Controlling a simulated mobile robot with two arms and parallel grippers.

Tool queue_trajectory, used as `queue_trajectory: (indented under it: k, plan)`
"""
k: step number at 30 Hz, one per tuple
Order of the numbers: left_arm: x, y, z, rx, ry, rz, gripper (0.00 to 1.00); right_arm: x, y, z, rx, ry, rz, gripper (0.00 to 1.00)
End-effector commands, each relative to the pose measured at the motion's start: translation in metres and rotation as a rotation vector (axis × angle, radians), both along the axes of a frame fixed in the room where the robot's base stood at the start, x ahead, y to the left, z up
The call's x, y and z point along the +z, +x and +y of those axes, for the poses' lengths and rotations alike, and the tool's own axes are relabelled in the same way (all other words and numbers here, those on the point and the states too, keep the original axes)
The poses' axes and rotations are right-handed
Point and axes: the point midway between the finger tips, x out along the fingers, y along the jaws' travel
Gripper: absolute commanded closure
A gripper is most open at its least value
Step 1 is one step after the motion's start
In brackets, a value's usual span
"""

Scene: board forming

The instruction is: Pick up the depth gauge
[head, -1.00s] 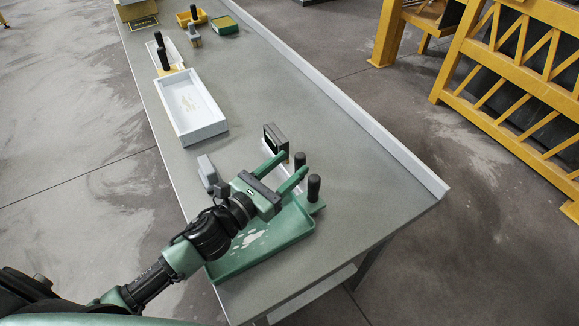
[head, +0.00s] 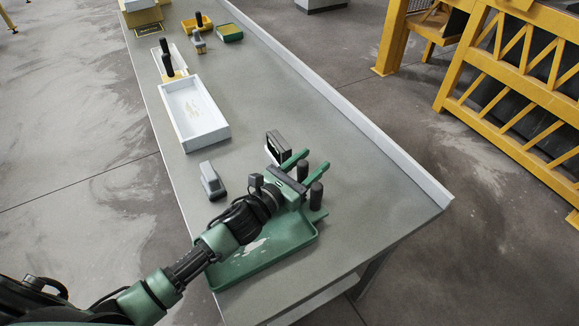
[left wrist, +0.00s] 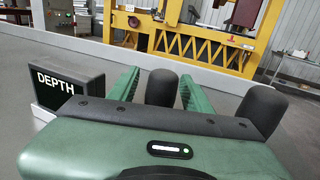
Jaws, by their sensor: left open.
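The depth gauge shows in the head view as a dark, grey-framed display block (head: 277,146) on the bench, beside my left gripper. In the left wrist view its screen (left wrist: 64,88) reads DEPTH, left of the fingers. My left gripper (head: 315,159) is open, its fingers pointing away to the upper right. A dark upright handle (head: 301,171), seemingly the gauge's, stands between the fingers; it also shows in the left wrist view (left wrist: 161,88). I cannot tell whether the fingers touch it. The gauge's base is mostly hidden. My right gripper is out of view.
A second dark handle (head: 316,194) stands just right of the fingers, by the green tray (head: 285,257). A grey block-shaped tool (head: 211,181) lies left. A white tray (head: 195,138) and several tools are farther up the bench. The bench's right side is clear.

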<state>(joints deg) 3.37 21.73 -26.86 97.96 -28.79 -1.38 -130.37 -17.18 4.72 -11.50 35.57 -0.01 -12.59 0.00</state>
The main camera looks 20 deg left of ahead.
Motion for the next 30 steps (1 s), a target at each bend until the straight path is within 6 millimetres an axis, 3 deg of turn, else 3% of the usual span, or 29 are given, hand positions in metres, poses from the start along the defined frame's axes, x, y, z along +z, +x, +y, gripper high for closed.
queue_trajectory:
  k: [5, 11, 30]
  plan:
    - [-0.0006, 0.0001, -0.0003, 0.000, 0.000, 0.000, 0.51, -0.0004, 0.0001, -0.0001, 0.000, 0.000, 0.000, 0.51]
    - [-0.0005, 0.0000, -0.0001, 0.000, 0.000, 0.000, 1.00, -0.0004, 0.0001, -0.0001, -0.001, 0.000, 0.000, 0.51]
    - [-0.0005, -0.0002, -0.0002, 0.000, -0.001, 0.000, 1.00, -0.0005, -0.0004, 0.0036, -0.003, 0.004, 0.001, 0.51]
